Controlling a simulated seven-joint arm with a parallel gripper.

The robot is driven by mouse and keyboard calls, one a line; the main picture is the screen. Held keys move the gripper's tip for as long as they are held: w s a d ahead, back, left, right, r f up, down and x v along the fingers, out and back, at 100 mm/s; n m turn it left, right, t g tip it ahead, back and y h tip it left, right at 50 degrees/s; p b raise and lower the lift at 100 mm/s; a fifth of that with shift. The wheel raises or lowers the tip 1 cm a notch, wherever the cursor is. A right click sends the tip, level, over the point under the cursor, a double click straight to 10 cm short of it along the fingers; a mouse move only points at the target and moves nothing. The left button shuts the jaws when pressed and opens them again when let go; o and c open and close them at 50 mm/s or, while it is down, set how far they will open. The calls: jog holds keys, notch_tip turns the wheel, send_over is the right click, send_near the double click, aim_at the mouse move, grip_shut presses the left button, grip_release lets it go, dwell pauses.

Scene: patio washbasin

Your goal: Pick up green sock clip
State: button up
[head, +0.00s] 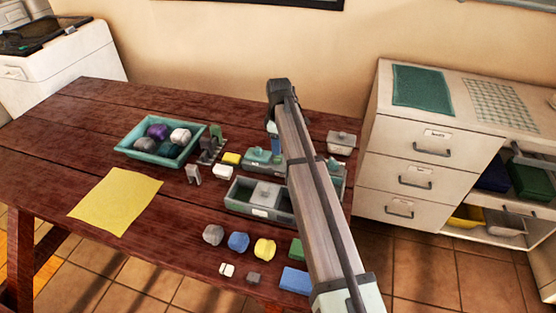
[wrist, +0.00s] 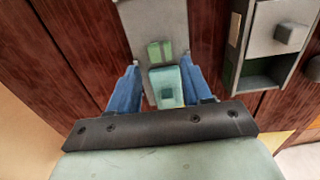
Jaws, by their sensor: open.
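A small green piece (wrist: 160,51), which looks like the green sock clip, lies on a grey surface (wrist: 152,22) in the wrist view. No contact shows. A teal piece with a dark square (wrist: 166,86) sits between the fingers, nearer the camera. In the head view my arm hides most of the gripper; only a bit of blue (head: 272,127) shows.
A teal tray (head: 127,147) of bundled socks, a small rack (head: 209,151) and a yellow sheet (head: 117,200) lie left. Several coloured rolls and blocks line the front edge.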

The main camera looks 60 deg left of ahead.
aim_at(278, 157)
jog(key=shift+a+f, duration=0.1)
jog(key=shift+f, duration=2.8)
jog(key=c, duration=0.8)
